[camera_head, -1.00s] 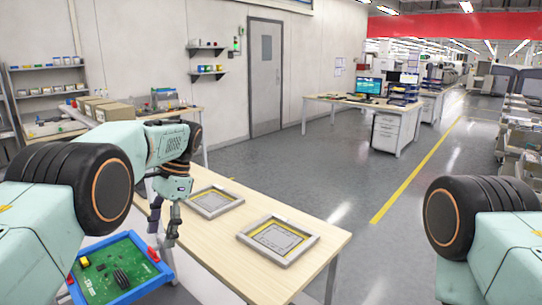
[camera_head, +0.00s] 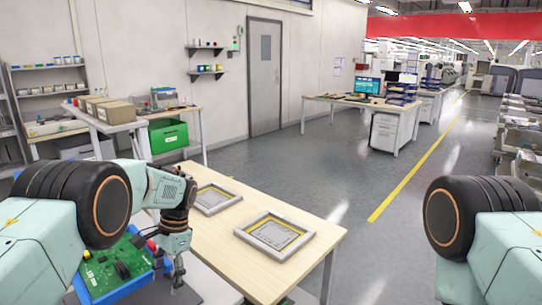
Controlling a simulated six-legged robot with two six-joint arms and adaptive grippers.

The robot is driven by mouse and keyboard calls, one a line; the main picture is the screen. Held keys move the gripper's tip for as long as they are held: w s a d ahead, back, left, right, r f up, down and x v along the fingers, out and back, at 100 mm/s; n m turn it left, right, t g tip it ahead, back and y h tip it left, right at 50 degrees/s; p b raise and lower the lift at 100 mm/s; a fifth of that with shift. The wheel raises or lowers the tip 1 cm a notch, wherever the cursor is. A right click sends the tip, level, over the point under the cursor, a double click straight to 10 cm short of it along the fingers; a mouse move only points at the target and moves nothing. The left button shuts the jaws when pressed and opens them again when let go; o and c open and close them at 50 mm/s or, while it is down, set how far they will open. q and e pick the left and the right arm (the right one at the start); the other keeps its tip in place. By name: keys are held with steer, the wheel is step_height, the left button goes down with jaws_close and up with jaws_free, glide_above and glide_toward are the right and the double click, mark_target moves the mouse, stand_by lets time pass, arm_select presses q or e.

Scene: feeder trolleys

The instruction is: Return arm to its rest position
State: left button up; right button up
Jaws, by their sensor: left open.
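My left arm comes in from the left, and its gripper (camera_head: 178,268) hangs pointing down at the left end of the wooden table. It is open and holds nothing that I can see. It is beside the right edge of a blue tray (camera_head: 128,288) that carries a green circuit board (camera_head: 104,272); my arm hides part of the tray. Of my right arm only a black joint and a pale green link show at the right edge; its gripper is out of the picture.
Two grey frames lie on the wooden table (camera_head: 222,245): a near one (camera_head: 273,236) and a far one (camera_head: 213,199). Behind are a bench with cardboard boxes (camera_head: 114,111) and a green crate (camera_head: 168,136). The floor (camera_head: 345,180) right of the table is clear.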

arm_select(q)
steer(key=s+d+f+n+t+h, duration=0.1)
steer(key=s+d+f+n+h, duration=0.15)
steer(key=s+f, duration=1.55)
steer(key=s+r+n+t, duration=0.1)
steer(key=s+r+n, duration=0.15)
steer(key=s, duration=0.95)
steer(key=s+r+n, duration=0.1)
steer(key=s+n, duration=0.2)
steer(key=s, duration=0.9)
step_height(320, 180, down, 14)
steer(key=b, duration=1.3)
steer(key=shift+w+t, duration=0.3)
steer(key=shift+w, duration=0.1)
steer(key=shift+a+r, duration=0.1)
steer(key=shift+r, duration=0.05)
